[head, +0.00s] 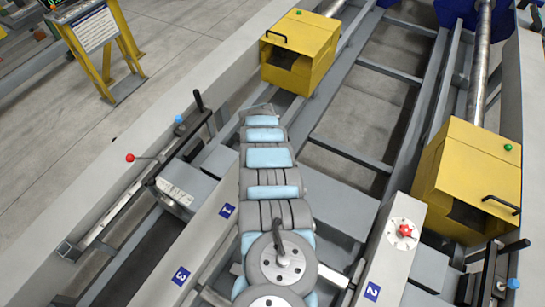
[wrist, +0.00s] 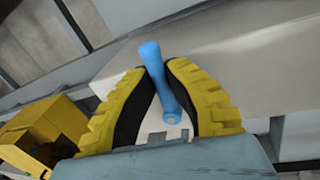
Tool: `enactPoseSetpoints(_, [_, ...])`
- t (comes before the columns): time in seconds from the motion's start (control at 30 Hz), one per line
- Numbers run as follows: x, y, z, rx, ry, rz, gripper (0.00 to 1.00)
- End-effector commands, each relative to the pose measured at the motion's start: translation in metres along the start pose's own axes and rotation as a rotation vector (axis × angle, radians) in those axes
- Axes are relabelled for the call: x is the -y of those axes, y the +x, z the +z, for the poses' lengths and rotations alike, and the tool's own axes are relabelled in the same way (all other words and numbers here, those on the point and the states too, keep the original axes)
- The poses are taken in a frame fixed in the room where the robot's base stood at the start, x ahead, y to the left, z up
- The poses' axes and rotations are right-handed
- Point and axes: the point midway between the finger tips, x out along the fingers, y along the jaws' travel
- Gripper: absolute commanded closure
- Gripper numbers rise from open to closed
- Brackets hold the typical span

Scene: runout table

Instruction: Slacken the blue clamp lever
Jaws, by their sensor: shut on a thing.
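In the wrist view, a blue lever (wrist: 165,84) stands between the two yellow, black-padded fingers of my gripper (wrist: 157,69). The fingers are shut on it, one on each side, and lean together toward their tips. The lever's far end shows beyond the fingertips and its near end shows between the pads. A pale beam (wrist: 245,50) lies behind it. In the head view my grey arm reaches forward over the frame, and neither its fingers nor the held lever can be made out.
The head view shows two yellow boxes (head: 304,45) (head: 468,180) on the frame, a red-knobbed lever (head: 130,157) and a blue knob (head: 179,119) at left, another blue knob (head: 513,284) at lower right, and a red star knob (head: 405,230). A yellow sign stand (head: 103,65) is at upper left.

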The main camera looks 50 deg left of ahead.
Motion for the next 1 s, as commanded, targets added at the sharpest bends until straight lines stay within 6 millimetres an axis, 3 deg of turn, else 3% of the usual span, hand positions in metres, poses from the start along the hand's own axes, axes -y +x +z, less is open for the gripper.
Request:
enactPoseSetpoints(0.37, [0.001, 0.001, 0.0, 0.0, -0.003, -0.001, 1.0])
enactPoseSetpoints(0.4, [0.001, 0.001, 0.0, 0.0, -0.003, -0.001, 0.75])
enactPoseSetpoints(0.47, [0.001, 0.001, 0.0, 0.0, -0.003, -0.001, 0.58])
enactPoseSetpoints(1.0, [-0.001, -0.009, -0.002, -0.004, -0.004, 0.001, 0.57])
